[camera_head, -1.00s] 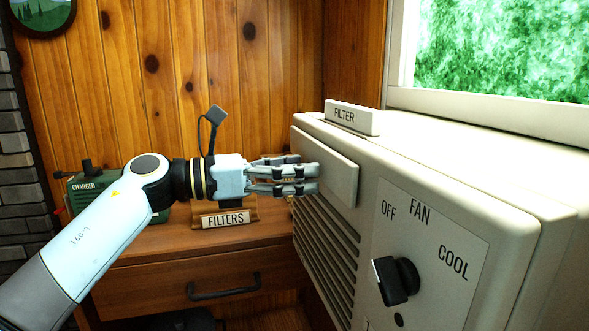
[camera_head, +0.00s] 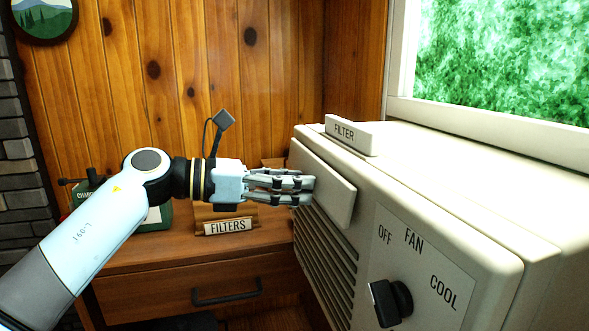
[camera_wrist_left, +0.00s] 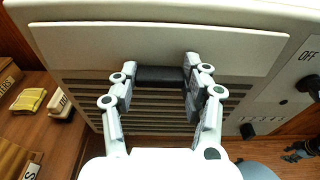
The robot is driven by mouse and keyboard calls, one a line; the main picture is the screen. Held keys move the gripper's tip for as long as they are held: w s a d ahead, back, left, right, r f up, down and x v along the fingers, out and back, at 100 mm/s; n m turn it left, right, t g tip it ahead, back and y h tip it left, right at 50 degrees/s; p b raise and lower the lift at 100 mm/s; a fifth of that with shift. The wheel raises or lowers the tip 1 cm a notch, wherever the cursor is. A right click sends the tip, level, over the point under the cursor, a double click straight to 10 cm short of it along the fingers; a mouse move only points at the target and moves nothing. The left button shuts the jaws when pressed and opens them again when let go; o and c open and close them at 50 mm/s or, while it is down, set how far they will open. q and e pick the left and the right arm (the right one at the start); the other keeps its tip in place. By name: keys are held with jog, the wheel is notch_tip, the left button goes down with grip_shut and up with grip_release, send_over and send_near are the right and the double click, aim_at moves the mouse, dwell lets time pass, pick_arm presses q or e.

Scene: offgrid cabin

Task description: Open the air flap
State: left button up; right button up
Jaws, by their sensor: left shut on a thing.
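The air flap (camera_head: 335,190) is the wide cream panel on the front of the air-conditioning unit, above its slatted grille (camera_head: 325,265). It also fills the top of the left wrist view (camera_wrist_left: 160,42). A dark tab (camera_wrist_left: 160,76) sits at the flap's lower edge. My left gripper (camera_head: 308,190) is at the flap's lower left part, and in the left wrist view its fingers (camera_wrist_left: 160,80) stand on both sides of the tab, shut on it. In the head view the fingers hide the tab.
The mode knob (camera_head: 390,302) is on the unit's front, to the right. The filter cover (camera_head: 348,136) stands up from the unit's top. A wooden drawer cabinet (camera_head: 165,297) is on the left, with a FILTERS holder (camera_head: 228,226) on it.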

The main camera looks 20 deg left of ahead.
pick_arm(q)
jog(key=r+g+y+p, duration=0.1)
jog(key=g+y+p, duration=0.1)
jog(key=y+p, duration=0.1)
jog(key=a+r+g+y+p, duration=0.1)
jog(key=r+g+y+p, duration=0.1)
jog(key=p, duration=0.4)
jog(key=s+r+g+y+p, duration=0.1)
jog(key=y+p, duration=0.2)
jog(key=p, duration=0.1)
jog(key=shift+a+r+g+y, duration=0.2)
jog(key=shift+r+g+y, duration=0.1)
jog(key=shift+r+g, duration=0.1)
jog(key=o, duration=1.1)
jog(key=shift+o, duration=0.3)
